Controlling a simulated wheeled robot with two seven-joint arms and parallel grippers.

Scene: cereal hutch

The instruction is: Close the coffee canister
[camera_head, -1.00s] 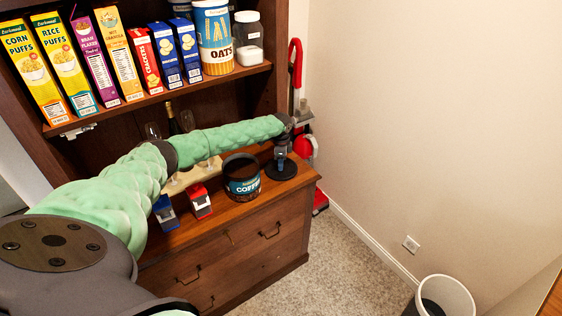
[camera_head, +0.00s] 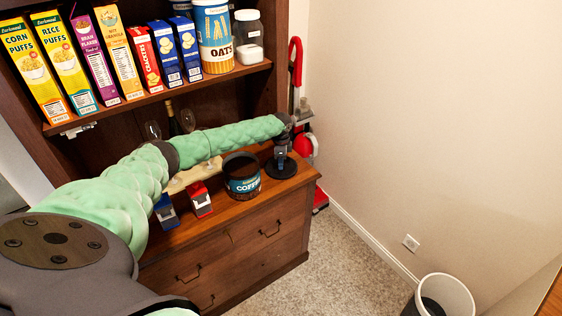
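The coffee canister (camera_head: 243,185) is a dark round can with a teal label. It stands open at the top on the wooden hutch counter. A dark round lid (camera_head: 282,169) lies on the counter just right of the canister, apart from it. My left gripper (camera_head: 281,163) points down over the lid from the end of my green-sleeved arm. Its fingertips are at the lid's middle; they are too small to tell whether they are open or shut on it. My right gripper is out of view.
Behind are glasses (camera_head: 187,120) and a bottle (camera_head: 173,126). Cereal boxes and an oats canister (camera_head: 215,37) fill the shelf above. A wall closes off the right.

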